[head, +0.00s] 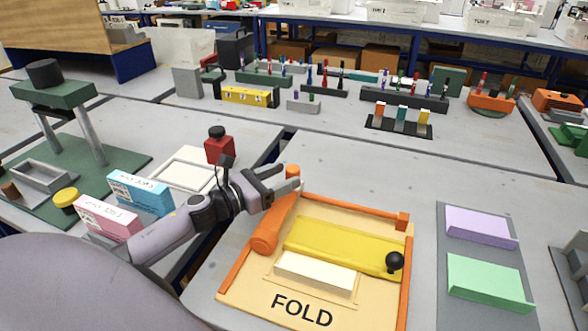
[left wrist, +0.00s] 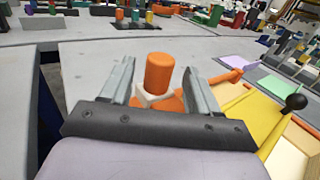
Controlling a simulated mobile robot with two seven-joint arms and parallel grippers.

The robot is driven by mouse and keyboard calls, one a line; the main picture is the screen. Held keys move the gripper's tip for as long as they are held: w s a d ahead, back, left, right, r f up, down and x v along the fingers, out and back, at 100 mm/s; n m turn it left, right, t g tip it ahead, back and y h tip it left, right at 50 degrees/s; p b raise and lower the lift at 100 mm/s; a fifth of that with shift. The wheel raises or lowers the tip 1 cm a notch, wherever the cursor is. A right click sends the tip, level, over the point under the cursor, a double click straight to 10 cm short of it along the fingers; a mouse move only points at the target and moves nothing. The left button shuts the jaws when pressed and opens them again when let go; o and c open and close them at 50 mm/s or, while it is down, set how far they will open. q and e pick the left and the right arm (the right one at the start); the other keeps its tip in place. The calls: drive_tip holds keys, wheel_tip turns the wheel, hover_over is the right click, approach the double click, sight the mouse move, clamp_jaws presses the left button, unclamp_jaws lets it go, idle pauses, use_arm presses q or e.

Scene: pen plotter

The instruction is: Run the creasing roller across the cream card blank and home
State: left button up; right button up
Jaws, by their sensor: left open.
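The board marked FOLD (head: 300,312) has orange parts along its edges. A cream card blank (head: 315,273) lies on it, in front of a yellow plate (head: 335,243) with a black knob (head: 394,261). An orange bar (head: 266,238), apparently the creasing roller, runs along the board's left side. An upright orange grip (left wrist: 160,73) stands at its far end, seen also in the head view (head: 292,171). My left gripper (head: 285,181) is open, with its fingers on either side of this grip. Whether they touch it is unclear. My right gripper is out of view.
Right of the board, a grey tray (head: 450,250) holds a lilac block (head: 481,227) and a green block (head: 489,283). Pink and blue boxes, a red jar (head: 219,146) and a green press stand left, beyond a gap between tables. The table behind the board is clear.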

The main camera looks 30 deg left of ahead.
use_arm(q)
drive_tip(key=shift+x, duration=1.8)
clamp_jaws()
drive_tip(key=shift+d, duration=0.15)
